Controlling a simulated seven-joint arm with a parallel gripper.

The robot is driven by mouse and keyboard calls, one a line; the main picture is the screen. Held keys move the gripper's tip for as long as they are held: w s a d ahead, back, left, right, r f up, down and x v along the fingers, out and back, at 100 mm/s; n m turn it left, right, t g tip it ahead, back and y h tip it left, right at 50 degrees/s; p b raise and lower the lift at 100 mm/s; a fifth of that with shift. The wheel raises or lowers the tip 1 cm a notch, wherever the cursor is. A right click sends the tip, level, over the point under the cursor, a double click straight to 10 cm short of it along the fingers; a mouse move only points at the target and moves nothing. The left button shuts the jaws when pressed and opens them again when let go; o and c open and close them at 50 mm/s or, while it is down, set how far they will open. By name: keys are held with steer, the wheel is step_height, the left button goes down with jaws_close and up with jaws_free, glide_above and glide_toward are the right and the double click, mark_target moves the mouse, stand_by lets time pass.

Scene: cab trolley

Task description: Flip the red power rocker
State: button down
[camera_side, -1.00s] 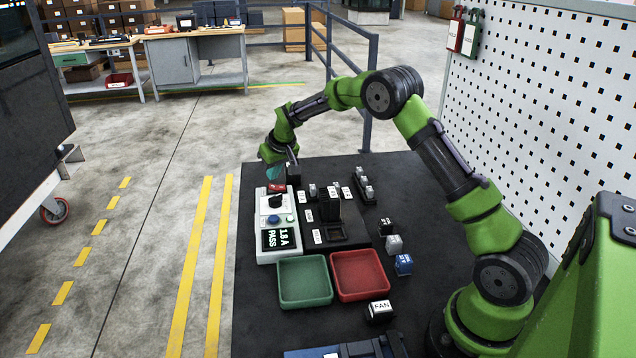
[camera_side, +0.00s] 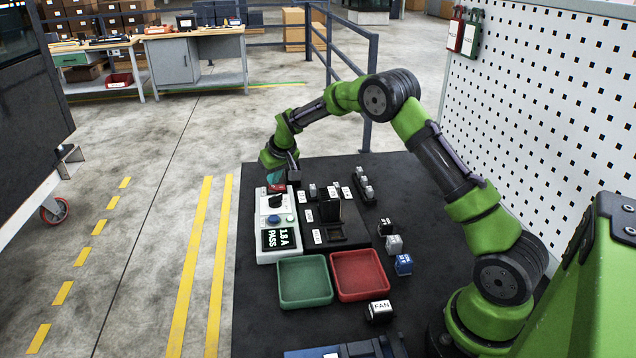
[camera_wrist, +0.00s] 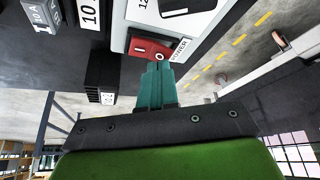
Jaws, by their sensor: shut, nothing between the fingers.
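The red power rocker (camera_wrist: 148,49) is set in the end of the white tester (camera_side: 266,222), with a line mark and a circle mark on its face. In the side view it is mostly hidden by my gripper. My gripper (camera_wrist: 158,66) is shut and empty, its teal fingertips at the rocker's near edge, close to the circle-marked end. I cannot tell whether they touch it. In the side view my gripper (camera_side: 276,178) is over the far end of the tester. The tester's display (camera_side: 281,239) reads 1.8 A PASS.
A black fixture (camera_side: 330,216) with labelled parts stands right of the tester. A green tray (camera_side: 304,303) and a red tray (camera_side: 360,296) lie in front. Several small relay blocks (camera_side: 403,264) stand to the right. The mat's near left is clear.

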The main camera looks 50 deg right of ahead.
mark_target(275, 188)
steer(key=shift+f, duration=0.45)
step_height(275, 188, up, 7)
stand_by(0.8)
steer(key=s, duration=0.1)
steer(key=s+a+f, duration=0.1)
steer(key=s, duration=0.1)
steer(key=shift+s+a+f+m+g+y, duration=0.2)
steer(key=shift+f+m+g+y, duration=0.1)
steer(key=shift+m+g, duration=0.1)
steer(key=s+a+r+t+y, duration=0.1)
steer(key=s+a+r, duration=0.3)
steer(key=s, duration=0.7)
steer(key=s+a+r+t+y, duration=0.1)
steer(key=s+a+r, duration=0.4)
steer(key=s, duration=0.6)
steer(key=s+a+r+t, duration=0.1)
steer(key=s+a+r, duration=0.4)
steer(key=s, duration=0.5)
steer(key=shift+s+a+r+y, duration=0.2)
steer(key=shift+s+a+y, duration=0.2)
steer(key=shift+a, duration=0.6)
